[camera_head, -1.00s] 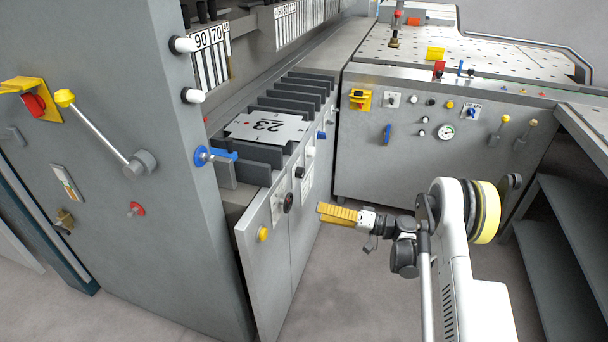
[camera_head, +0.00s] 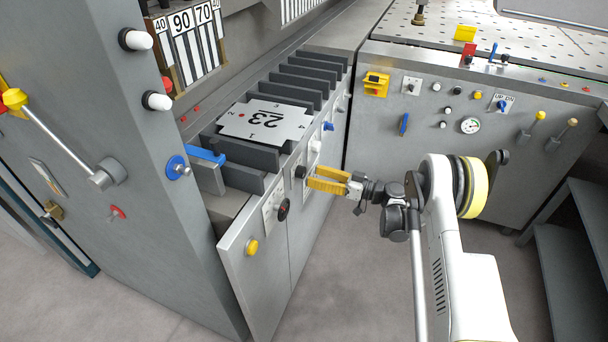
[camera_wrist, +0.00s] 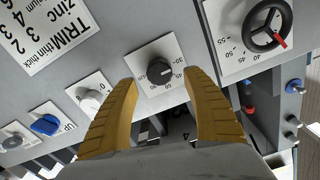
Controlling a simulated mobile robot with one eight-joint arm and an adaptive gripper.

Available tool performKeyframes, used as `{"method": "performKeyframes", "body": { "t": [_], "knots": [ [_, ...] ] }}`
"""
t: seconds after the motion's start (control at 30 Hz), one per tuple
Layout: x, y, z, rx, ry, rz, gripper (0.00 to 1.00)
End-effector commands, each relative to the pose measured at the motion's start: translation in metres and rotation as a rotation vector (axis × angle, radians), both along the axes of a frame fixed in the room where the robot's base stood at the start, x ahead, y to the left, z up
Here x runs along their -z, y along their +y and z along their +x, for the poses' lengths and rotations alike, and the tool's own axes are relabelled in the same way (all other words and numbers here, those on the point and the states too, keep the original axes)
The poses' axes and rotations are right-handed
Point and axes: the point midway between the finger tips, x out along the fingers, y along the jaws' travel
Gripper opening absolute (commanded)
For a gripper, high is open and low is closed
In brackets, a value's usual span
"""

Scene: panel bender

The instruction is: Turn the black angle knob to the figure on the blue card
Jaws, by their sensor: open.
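The black angle knob (camera_wrist: 160,70) sits on a white plate with small figures on the grey panel. In the wrist view its light mark points right, toward a figure that looks like 30. It also shows as a dark knob at the fingertips in the head view (camera_head: 302,171). My gripper (camera_head: 310,178) has yellow fingers. They are open and stand on either side of the knob, just short of it in the wrist view (camera_wrist: 162,88). I cannot tell whether they touch it. I see no readable blue card in either view.
A black handwheel (camera_wrist: 268,25) with a red pointer is at upper right in the wrist view. A white knob (camera_wrist: 90,100) and a blue knob (camera_wrist: 46,125) line the same panel. A yellow button (camera_head: 252,246) is lower left in the head view. Open floor lies below.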

Motion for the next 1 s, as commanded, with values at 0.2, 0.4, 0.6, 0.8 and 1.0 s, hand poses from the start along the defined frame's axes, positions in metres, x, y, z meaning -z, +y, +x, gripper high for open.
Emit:
{"method": "performKeyframes", "body": {
  "t": [0.2, 0.4, 0.6, 0.8, 1.0],
  "knots": [
    [0.002, 0.032, 0.011, -0.002, 0.001, 0.001, 0.58],
    [0.0, 0.041, 0.015, 0.001, 0.001, 0.0, 0.58],
    [0.0, 0.041, 0.015, 0.001, 0.001, 0.0, 0.58],
    [0.0, 0.04, 0.015, 0.001, 0.001, 0.0, 0.05],
    [0.0, 0.041, 0.015, 0.001, 0.002, 0.0, 0.05]
  ]
}}
